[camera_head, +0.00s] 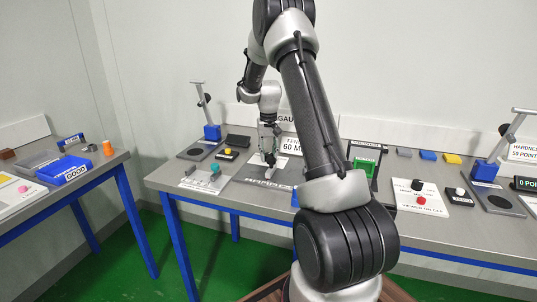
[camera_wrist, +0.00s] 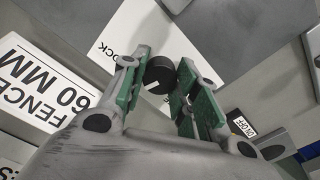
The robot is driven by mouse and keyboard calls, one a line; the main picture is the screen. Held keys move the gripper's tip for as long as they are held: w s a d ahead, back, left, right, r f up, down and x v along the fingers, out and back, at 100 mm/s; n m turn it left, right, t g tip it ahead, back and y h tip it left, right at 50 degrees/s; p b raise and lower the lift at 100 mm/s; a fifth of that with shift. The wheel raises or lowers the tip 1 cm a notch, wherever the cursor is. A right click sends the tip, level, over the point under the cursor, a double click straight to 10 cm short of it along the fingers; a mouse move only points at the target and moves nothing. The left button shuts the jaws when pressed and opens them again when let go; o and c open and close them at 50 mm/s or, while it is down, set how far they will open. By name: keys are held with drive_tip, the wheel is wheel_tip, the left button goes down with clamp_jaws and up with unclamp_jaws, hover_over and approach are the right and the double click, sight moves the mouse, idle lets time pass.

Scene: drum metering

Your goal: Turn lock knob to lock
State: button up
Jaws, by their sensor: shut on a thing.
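The lock knob (camera_wrist: 159,74) is a black round knob with a white mark, seen in the wrist view between my fingers. A white plate with partly hidden lettering ending in "OCK" (camera_wrist: 128,38) lies beside it. My gripper (camera_wrist: 165,65) has its green-padded fingers closed on the knob's sides. In the head view my gripper (camera_head: 269,155) points down at the fence station on the middle of the bench. The knob itself cannot be made out there.
A white "FENCE 60 MM" sign (camera_wrist: 38,88) is close on the left in the wrist view. The grey bench (camera_head: 225,200) also carries a blue-based gauge stand (camera_head: 212,132), a yellow-button box (camera_head: 228,153) and a green-framed device (camera_head: 364,166). A side table with a blue bin (camera_head: 65,170) is at left.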

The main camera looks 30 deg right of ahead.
sight(268, 154)
drive_tip(key=m, duration=0.5)
drive_tip(key=shift+m, duration=0.4)
idle(0.3)
drive_tip(key=o, duration=1)
drive_tip(key=shift+o, duration=0.2)
wheel_tip(268, 154, up, 12)
